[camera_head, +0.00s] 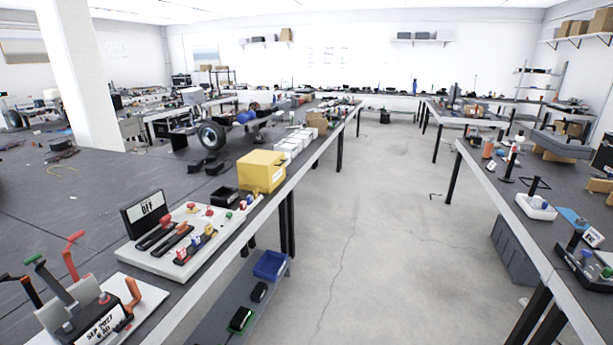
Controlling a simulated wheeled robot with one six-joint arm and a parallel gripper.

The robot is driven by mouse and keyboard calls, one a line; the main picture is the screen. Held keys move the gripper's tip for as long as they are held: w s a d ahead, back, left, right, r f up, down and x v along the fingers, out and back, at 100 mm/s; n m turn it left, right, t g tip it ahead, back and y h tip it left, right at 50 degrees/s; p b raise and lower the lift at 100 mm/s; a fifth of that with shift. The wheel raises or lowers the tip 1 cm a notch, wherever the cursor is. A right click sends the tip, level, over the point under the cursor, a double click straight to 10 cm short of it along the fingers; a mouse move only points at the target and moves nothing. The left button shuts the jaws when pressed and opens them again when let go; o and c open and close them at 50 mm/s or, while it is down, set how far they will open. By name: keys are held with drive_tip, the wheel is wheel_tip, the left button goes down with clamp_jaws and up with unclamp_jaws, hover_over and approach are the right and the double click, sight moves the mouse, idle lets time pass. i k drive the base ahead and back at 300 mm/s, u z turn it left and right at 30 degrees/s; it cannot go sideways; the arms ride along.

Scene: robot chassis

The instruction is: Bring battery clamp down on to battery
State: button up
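No gripper or arm of mine shows in the head view. A chassis with a black wheel (212,136) stands on the long dark table at the left, some way off. A small blue cylinder (245,117) sits on or behind it; I cannot tell if it is part of it. I cannot make out the battery or the battery clamp for sure at this distance.
On the near left table (60,210) are a lever device (100,322), a white board with a small display (148,213) and a yellow box (262,172). A blue bin (270,265) is below. The grey aisle floor (375,230) is clear. A cluttered table (490,180) lines the right.

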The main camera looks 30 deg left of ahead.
sight(43, 273)
drive_tip(key=z, duration=0.05)
drive_tip(key=i, duration=0.15)
drive_tip(key=u, duration=2.95)
drive_tip(key=i, duration=1.65)
